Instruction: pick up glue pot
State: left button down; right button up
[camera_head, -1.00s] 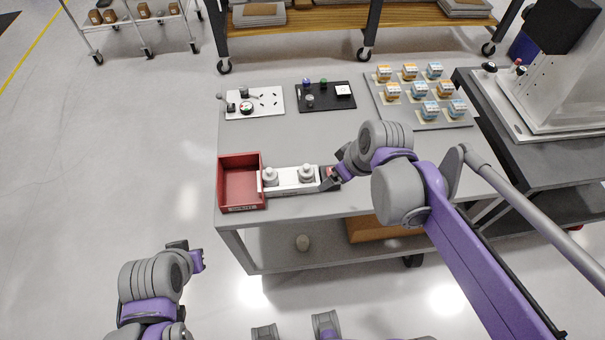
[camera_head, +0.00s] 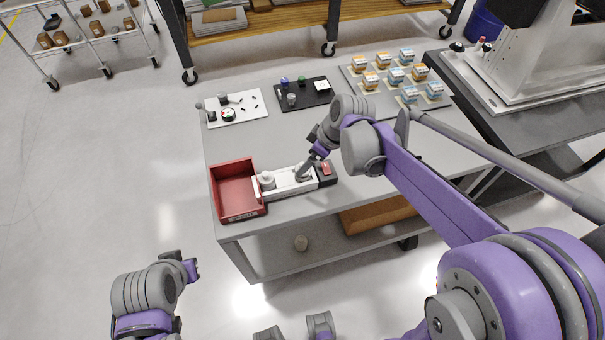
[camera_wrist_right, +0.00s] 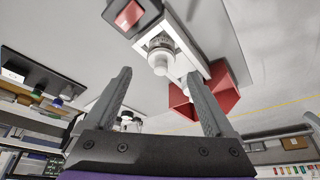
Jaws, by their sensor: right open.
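A white holder (camera_head: 285,188) on the table carries two pale pots with narrow tops. I cannot tell from a label which is the glue pot. The left pot (camera_head: 267,180) stands clear, near the red bin. My right gripper (camera_head: 310,162) is open at the right pot (camera_head: 302,175) and partly hides it. In the right wrist view this pot (camera_wrist_right: 161,50) lies just beyond and between the parted fingers (camera_wrist_right: 157,78); no grip shows. My left gripper (camera_head: 188,268) hangs off the table at lower left; its jaw state is unclear.
A red bin (camera_head: 214,190) adjoins the holder's left end. A dark block with a red top (camera_head: 325,168) is at its right end. Behind are a white plate (camera_head: 254,112), a black tray (camera_head: 316,99) and a board of several small boxes (camera_head: 440,102).

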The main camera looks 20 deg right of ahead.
jog(key=x, duration=0.5)
jog(key=shift+s+f, duration=0.2)
jog(key=shift+f, duration=0.05)
jog(key=shift+d, duration=0.1)
grip_shut()
